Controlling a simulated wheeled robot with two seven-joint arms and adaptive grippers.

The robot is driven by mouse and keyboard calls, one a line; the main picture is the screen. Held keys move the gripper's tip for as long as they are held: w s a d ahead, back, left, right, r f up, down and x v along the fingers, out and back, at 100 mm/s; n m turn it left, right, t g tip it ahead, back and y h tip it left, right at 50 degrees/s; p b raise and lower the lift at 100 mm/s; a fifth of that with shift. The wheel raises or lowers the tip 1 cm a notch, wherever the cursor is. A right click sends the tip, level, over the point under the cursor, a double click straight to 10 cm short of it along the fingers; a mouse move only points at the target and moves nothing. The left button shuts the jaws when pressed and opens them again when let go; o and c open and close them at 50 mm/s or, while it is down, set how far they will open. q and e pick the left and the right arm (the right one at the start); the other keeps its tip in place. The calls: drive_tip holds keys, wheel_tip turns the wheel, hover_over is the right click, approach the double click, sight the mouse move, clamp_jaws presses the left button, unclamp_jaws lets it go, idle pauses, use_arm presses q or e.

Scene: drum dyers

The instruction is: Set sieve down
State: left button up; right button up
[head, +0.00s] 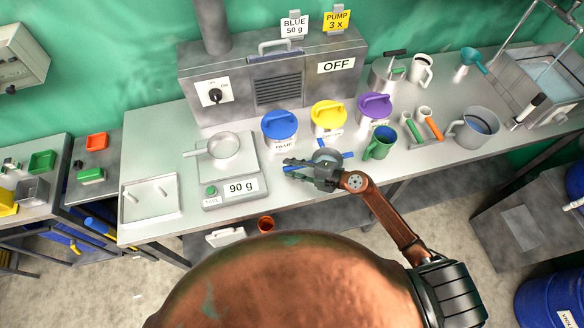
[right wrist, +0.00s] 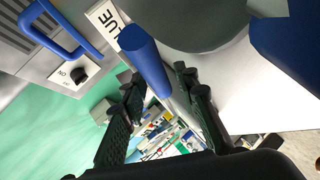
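My right gripper (head: 289,166) is low over the bench, between the scale and the coloured tubs. In the right wrist view its fingers (right wrist: 155,85) are on both sides of a blue rod-like handle (right wrist: 146,55), closed close around it. A dark grey round part (right wrist: 200,18) fills the top beside the handle; I take the two for the sieve. In the head view the gripper covers much of it, and a blue piece (head: 348,155) shows at its right. I cannot tell whether it touches the bench. My left gripper is not in view.
A metal pan (head: 223,147) sits on the scale (head: 238,170), which reads 90 g. Blue (head: 280,127), yellow (head: 328,116) and purple (head: 375,106) lidded tubs stand behind the gripper. A green mug (head: 380,143) is to its right. A white tray (head: 150,198) lies at the bench's left end.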

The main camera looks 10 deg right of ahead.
drive_tip(key=shift+r, duration=0.15)
drive_tip(key=v, duration=1.2)
